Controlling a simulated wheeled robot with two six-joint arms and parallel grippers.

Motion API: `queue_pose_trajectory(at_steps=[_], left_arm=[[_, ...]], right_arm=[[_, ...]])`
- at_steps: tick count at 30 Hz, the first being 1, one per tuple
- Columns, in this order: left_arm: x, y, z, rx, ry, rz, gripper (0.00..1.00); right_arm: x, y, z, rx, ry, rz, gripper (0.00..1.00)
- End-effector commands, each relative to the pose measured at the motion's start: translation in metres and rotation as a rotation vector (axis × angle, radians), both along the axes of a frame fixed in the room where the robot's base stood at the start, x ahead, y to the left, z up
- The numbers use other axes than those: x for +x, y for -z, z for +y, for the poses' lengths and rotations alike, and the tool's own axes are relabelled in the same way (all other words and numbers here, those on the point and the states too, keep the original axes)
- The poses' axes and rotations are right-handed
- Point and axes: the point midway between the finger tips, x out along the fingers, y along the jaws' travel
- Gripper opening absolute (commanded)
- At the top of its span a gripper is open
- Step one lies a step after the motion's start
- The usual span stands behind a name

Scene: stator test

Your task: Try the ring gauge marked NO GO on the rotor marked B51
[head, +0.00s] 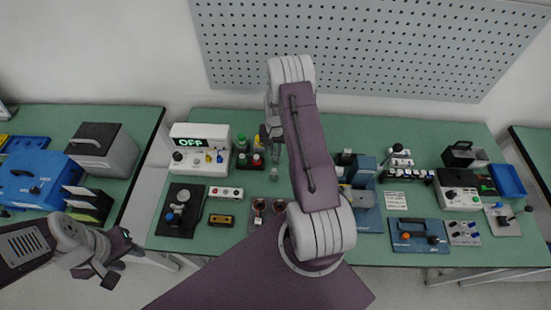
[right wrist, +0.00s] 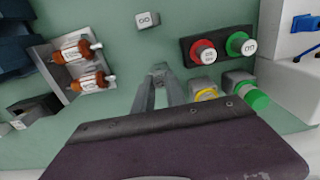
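Two rotors with copper-coloured ends and white labels, an upper one (right wrist: 75,50) and a lower one (right wrist: 88,82), lie in a grey holder in the right wrist view. I cannot read which is B51. A red ring gauge (right wrist: 203,51) and a green one (right wrist: 240,44) sit on a black stand (right wrist: 222,34); their lettering is too small to read. The red one also shows in the head view (head: 257,160). My left gripper (head: 108,273) looks open and empty, off the table's left front.
A small marked block (right wrist: 148,21) stands near the rotors. A yellow-ringed part (right wrist: 206,93) and a green-ringed part (right wrist: 246,90) stand beside the gauge stand. A white instrument (head: 201,148) reading OFF is left of it. My right arm hides the table's middle.

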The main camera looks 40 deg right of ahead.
Motion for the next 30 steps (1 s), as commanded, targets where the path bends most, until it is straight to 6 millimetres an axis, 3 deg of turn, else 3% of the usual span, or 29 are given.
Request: queue_pose_trajectory(at_steps=[8, 20, 30], left_arm=[[0.000, -0.002, 0.000, 0.000, 0.000, 0.000, 0.38], [0.000, -0.023, 0.000, 0.000, 0.000, 0.000, 0.38], [0.000, -0.022, 0.000, 0.000, 0.000, 0.000, 0.38]], right_arm=[[0.000, -0.003, 0.000, 0.000, 0.000, 0.000, 0.00], [0.000, -0.031, 0.000, 0.000, 0.000, 0.000, 0.00], [0.000, -0.030, 0.000, 0.000, -0.023, 0.000, 0.00]])
